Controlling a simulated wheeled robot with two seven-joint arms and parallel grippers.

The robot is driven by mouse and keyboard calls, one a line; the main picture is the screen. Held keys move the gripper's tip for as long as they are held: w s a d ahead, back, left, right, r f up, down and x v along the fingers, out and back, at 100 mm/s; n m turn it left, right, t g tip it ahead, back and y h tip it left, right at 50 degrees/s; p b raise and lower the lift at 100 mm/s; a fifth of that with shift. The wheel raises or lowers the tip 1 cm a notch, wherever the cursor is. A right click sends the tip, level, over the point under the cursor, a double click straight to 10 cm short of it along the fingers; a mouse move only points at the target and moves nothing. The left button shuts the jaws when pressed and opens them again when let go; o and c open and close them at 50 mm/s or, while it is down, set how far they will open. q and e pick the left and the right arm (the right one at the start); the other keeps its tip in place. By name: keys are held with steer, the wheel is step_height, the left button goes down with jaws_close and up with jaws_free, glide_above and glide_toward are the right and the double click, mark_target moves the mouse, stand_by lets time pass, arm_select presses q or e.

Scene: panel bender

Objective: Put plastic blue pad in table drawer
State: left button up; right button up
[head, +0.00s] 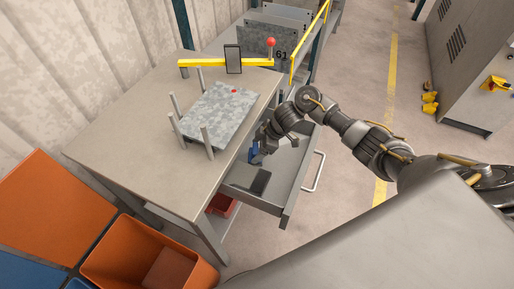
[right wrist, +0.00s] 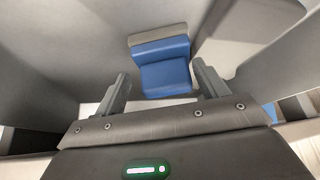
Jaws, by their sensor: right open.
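The table drawer (head: 290,205) is pulled out from the grey table (head: 120,150). The blue pad (head: 254,153) shows in the head view inside the drawer, close to my right gripper (head: 262,146). In the right wrist view the blue pad (right wrist: 165,75) has a grey strip along its far edge. It lies ahead of and between the two fingers of my right gripper (right wrist: 162,85), which are open, with gaps on both sides. The arm partly hides the drawer's far part in the head view. My left gripper does not show.
A dark flat item (head: 261,181) lies in the drawer's near part. A metal plate (head: 218,115) stands among grey posts on the table. An orange bin (head: 110,262) is at the lower left, and a red bin (head: 222,204) is under the drawer.

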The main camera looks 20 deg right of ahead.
steer(key=shift+d+r, duration=0.1)
steer(key=shift+r, duration=0.35)
steer(key=v, duration=1.1)
steer(key=shift+r+p, duration=0.2)
steer(key=shift+p, duration=0.2)
steer(key=shift+s, duration=0.1)
